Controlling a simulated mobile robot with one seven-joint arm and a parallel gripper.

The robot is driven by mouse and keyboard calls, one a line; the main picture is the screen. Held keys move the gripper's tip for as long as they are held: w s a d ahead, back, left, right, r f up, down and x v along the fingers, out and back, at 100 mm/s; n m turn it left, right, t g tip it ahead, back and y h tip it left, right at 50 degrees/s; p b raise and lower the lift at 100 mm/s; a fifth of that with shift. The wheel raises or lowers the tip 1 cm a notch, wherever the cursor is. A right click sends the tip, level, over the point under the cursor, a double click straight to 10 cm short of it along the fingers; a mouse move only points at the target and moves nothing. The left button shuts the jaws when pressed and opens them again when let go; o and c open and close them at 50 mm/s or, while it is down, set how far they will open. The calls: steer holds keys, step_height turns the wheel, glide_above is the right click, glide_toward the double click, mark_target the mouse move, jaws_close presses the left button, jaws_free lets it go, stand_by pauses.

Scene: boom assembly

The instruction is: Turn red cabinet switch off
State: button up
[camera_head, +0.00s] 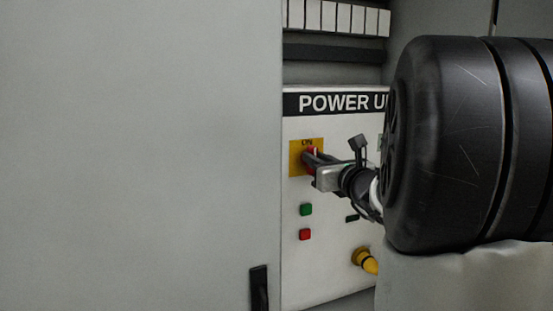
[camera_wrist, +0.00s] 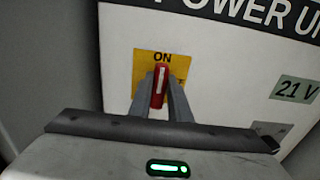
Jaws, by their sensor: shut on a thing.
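The red switch (camera_wrist: 158,85) sits on a yellow plate (camera_wrist: 147,68) marked "ON" in the wrist view. Its handle stands nearly upright and points at the "ON" label. In the head view the red switch (camera_head: 311,152) shows only partly behind my fingers. My gripper (camera_wrist: 161,104) is shut on the switch handle, with one finger on each side. In the head view my gripper (camera_head: 312,161) reaches the yellow plate from the right. Lettering at the plate's right side is partly hidden by a finger.
A "21 V" label (camera_wrist: 296,89) is to the right. A grey door (camera_head: 140,150) fills the left. My arm hides the panel's right side.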

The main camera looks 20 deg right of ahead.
jaws_close()
steer(key=shift+f+b, duration=0.15)
steer(key=shift+b, duration=0.55)
steer(key=shift+a+f+n+b, duration=0.1)
steer(key=shift+a+n+b, duration=0.1)
steer(key=shift+n+b, duration=3.45)
steer(key=shift+a+f+n+b, duration=0.2)
steer(key=shift+n+b, duration=2.15)
steer(key=shift+b, duration=2.6)
steer(key=shift+a+f+n+b, duration=0.1)
steer(key=shift+a+n+b, duration=0.1)
steer(key=shift+n+b, duration=3.45)
steer(key=shift+r+m+b, duration=0.1)
steer(key=shift+m+b, duration=0.45)
steer(key=shift+b, duration=0.15)
